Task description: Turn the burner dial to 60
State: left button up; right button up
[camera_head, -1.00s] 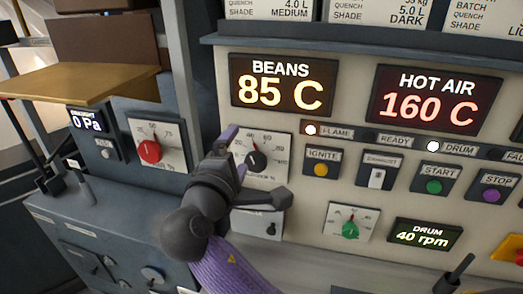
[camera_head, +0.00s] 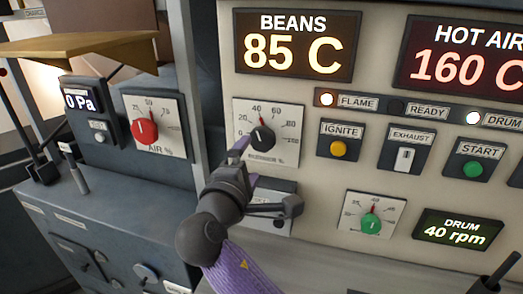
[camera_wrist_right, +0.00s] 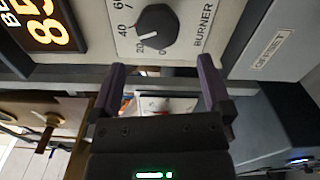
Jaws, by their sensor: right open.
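The burner dial (camera_head: 263,138) is a black round knob on a white scale plate on the cream panel. It also shows in the right wrist view (camera_wrist_right: 158,27), where its white pointer line lies near the 20 mark. A red mark shows near 40 on the scale in the head view. My right gripper (camera_head: 264,176) is open and empty, just below and left of the dial. One finger overlaps the plate's lower left edge in the picture. In the right wrist view, its two purple-padded fingers (camera_wrist_right: 163,80) are apart, with the knob beyond them. My left gripper is out of view.
A red air dial (camera_head: 144,129) is on the grey cabinet at left. A green dial (camera_head: 372,222), an ignite button (camera_head: 338,148) and an exhaust switch (camera_head: 404,158) are to the right. The beans display (camera_head: 297,45) is above. A metal post (camera_head: 199,100) stands left of the burner dial.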

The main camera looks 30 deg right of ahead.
aim_at(261, 143)
jog(key=x, duration=0.8)
jog(key=shift+w+d+r, duration=0.15)
jog(key=shift+w+d, duration=0.05)
jog(key=shift+d, duration=0.15)
jog(key=c, duration=1.1)
